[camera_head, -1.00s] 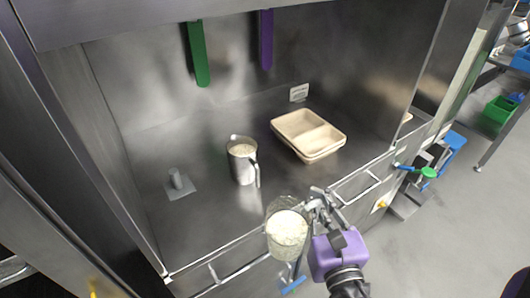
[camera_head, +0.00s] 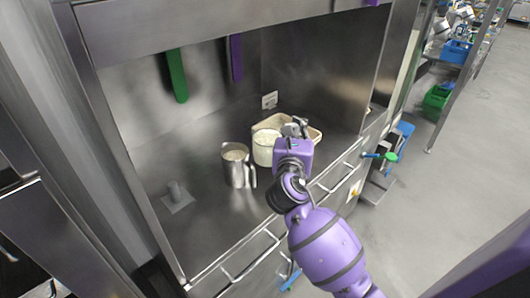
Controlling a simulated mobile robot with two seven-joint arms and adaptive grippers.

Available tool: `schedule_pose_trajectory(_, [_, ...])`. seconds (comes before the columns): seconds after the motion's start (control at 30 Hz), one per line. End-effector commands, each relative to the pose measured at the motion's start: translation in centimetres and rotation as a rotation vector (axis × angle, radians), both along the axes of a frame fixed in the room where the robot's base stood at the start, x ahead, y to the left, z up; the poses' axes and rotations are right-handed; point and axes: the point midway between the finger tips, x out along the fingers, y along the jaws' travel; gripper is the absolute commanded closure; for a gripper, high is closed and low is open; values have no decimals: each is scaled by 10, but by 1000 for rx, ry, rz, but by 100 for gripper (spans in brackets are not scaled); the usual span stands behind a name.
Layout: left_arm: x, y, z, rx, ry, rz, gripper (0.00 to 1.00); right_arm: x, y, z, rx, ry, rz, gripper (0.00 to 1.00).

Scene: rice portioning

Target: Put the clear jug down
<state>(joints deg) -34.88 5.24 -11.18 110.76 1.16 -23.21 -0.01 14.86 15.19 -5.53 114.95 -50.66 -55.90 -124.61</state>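The clear jug (camera_head: 264,148), with white rice inside, is in the steel bay, in front of the beige tray (camera_head: 314,134) and to the right of the metal jug. My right gripper (camera_head: 290,129) is at the clear jug's right side, where its handle would be. The fingers look closed around the handle, but the purple gripper body hides much of the grasp. Whether the jug's base touches the steel surface cannot be told. My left gripper is not in view.
A metal jug (camera_head: 237,167) with pale contents stands close left of the clear jug. A small steel post on a plate (camera_head: 175,195) is further left. Green (camera_head: 177,76) and purple (camera_head: 236,58) strips hang on the back wall.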

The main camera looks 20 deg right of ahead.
Motion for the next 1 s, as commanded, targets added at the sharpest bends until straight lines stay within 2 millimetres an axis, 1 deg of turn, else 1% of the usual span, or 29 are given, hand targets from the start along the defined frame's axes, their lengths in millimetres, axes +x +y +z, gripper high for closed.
schedule_pose_trajectory(0.03, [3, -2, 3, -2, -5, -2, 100, 13, -15, 3, 9, -6, -59, 100])
schedule_pose_trajectory(0.1, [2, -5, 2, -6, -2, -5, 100, 24, -33, -3, 6, -4, -126, 100])
schedule_pose_trajectory(0.2, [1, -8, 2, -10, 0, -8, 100, 35, -49, -12, 3, 0, -192, 100])
schedule_pose_trajectory(0.3, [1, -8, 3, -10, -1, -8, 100, 40, -57, -20, 2, 0, -231, 100])
schedule_pose_trajectory(0.37, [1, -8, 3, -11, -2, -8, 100, 42, -59, -25, 0, 2, -244, 100])
schedule_pose_trajectory(0.43, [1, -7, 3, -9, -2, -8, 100, 43, -60, -34, -2, 3, -251, 100])
schedule_pose_trajectory(0.63, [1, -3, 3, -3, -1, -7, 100, 43, -61, -73, -3, 5, -252, 100])
schedule_pose_trajectory(0.7, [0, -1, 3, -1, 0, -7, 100, 43, -61, -81, -3, 2, -250, 100])
schedule_pose_trajectory(0.87, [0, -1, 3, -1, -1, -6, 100, 43, -61, -95, -1, 1, -251, 100])
schedule_pose_trajectory(1.0, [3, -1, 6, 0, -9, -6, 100, 43, -61, -114, -4, 2, -251, 100])
